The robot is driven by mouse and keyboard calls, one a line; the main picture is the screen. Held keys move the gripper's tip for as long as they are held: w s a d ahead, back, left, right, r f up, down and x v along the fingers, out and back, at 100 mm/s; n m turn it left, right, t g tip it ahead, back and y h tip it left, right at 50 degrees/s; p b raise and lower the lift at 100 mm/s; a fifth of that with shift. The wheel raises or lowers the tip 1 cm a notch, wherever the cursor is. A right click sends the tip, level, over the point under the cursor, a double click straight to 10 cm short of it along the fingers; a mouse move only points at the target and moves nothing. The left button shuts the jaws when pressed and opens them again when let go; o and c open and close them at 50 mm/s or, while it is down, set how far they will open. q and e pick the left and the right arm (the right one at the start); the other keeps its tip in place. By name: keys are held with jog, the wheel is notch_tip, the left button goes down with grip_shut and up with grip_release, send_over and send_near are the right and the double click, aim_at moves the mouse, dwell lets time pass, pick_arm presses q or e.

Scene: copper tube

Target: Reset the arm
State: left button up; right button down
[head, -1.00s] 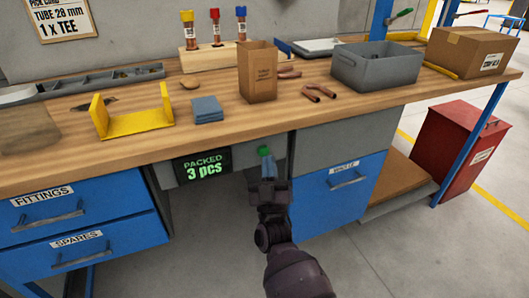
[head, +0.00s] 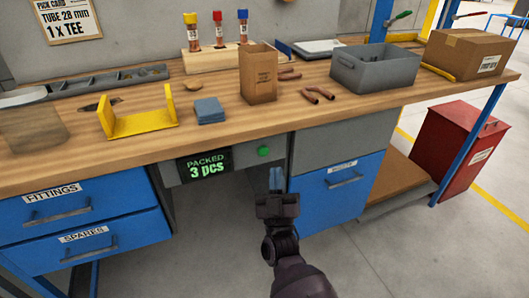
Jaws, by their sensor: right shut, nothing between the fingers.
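My right gripper (head: 276,182) is in the head view, in front of the workbench, below the tabletop's front edge. It is shut and empty, with its fingers pointing up toward the bench front. A green button (head: 264,152) on the bench front is just above and left of the fingertips, apart from them. A display (head: 205,165) left of the button reads "PACKED 3 pcs". My left gripper is not in view.
Blue drawers (head: 55,205) are below. A red bin (head: 455,150) stands at right.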

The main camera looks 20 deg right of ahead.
dwell(0.4)
jog(key=s+d+f+n+g+y, duration=0.2)
jog(key=s+d+f+g+y, duration=0.15)
jog(key=s+f, duration=0.4)
jog(key=s+d+f+n+g+y, duration=0.15)
jog(key=s+f+g+y, duration=0.25)
jog(key=s+f, duration=0.4)
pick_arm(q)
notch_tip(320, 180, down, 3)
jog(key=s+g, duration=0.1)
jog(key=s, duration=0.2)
pick_arm(e)
jog(key=s+d+f+m+g, duration=0.15)
jog(key=s+g, duration=0.25)
jog(key=s, duration=0.6)
jog(key=s+d+f+g, duration=0.15)
jog(key=s+g, duration=0.25)
jog(key=s, duration=0.6)
pick_arm(q)
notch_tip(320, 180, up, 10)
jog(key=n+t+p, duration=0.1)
jog(key=p, duration=1.1)
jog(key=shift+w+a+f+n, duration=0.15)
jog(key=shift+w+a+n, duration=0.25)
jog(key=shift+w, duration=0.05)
pick_arm(e)
notch_tip(320, 180, up, 10)
jog(key=m, duration=0.1)
jog(key=shift+a+f+t, duration=0.2)
jog(key=shift+t, duration=0.25)
